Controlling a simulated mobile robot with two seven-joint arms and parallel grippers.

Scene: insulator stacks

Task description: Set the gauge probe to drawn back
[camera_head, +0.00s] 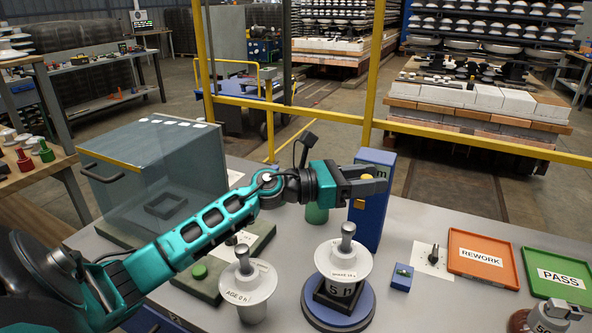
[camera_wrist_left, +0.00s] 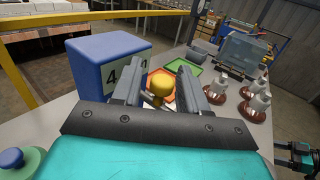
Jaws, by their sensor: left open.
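The gauge is a tall blue box (camera_head: 372,215) standing on the bench, with a display partly hidden by my gripper in the head view. The gauge box also shows in the left wrist view (camera_wrist_left: 82,68), with part of a figure 4 readable. A yellow rounded knob (camera_wrist_left: 161,84) sits between the fingers of my left gripper (camera_wrist_left: 157,86); I cannot tell whether they touch it. In the head view my left gripper (camera_head: 368,181) is open at the upper part of the box. I cannot read the probe's position.
A turntable (camera_head: 312,314) bearing an insulator stands in front of the gauge. Another insulator (camera_head: 248,285) is left of it. A small blue block (camera_head: 402,278), the orange REWORK tray (camera_head: 483,236) and the green PASS tray (camera_head: 535,252) lie to the right. A glass-sided box (camera_head: 150,170) stands left.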

